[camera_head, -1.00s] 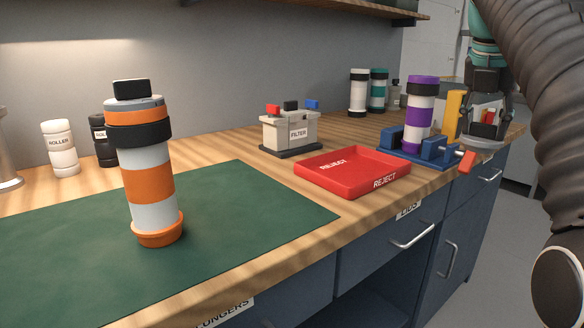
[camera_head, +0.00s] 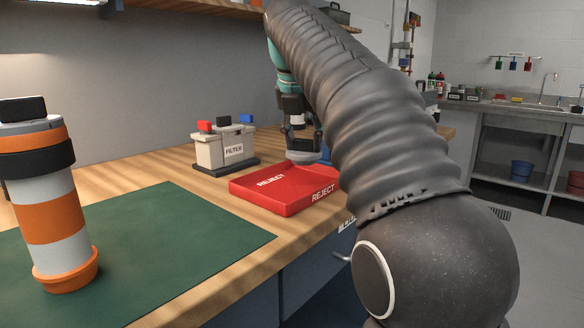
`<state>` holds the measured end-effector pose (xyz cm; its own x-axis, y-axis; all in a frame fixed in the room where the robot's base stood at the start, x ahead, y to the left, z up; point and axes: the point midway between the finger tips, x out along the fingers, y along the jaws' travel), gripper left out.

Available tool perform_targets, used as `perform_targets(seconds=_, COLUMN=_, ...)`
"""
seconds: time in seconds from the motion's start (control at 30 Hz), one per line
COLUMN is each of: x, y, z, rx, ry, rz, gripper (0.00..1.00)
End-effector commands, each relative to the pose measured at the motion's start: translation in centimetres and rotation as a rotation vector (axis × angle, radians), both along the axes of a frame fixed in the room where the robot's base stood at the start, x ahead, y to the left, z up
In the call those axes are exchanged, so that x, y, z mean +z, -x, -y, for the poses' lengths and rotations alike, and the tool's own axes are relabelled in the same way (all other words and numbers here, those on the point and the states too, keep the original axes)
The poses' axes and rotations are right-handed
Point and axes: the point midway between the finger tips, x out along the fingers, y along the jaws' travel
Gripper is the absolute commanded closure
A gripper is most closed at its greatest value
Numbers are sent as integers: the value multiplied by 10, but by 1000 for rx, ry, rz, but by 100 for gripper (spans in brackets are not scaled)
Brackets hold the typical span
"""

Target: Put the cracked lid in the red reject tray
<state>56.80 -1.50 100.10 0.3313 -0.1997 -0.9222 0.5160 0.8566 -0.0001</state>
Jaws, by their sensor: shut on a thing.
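My gripper (camera_head: 301,146) hangs by the back right of the red reject tray (camera_head: 262,200). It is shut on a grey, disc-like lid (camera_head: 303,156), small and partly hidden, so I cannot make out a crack. The lid is close to the tray's far rim in the picture; I cannot tell its exact height above it. The tray is flat and open, marked REJECT inside and on its front wall, and its visible floor is empty.
A FILTER box (camera_head: 225,145) stands behind the tray. My arm covers the bench's right part. Bare wood lies around the tray.

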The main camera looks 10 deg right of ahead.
Motion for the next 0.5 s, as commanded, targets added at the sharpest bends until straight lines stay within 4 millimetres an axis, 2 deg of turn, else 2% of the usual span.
perform_targets(seconds=0.03, x=-7, y=-9, z=-6, rx=3, ry=0, rz=-1, gripper=95)
perform_targets(seconds=0.2, x=-19, y=-27, z=-15, rx=-2, ry=0, rz=0, gripper=95)
perform_targets(seconds=0.37, x=-27, y=-32, z=-17, rx=-4, ry=-1, rz=0, gripper=95)
perform_targets(seconds=0.5, x=-47, y=-31, z=-17, rx=-5, ry=-1, rz=1, gripper=95)
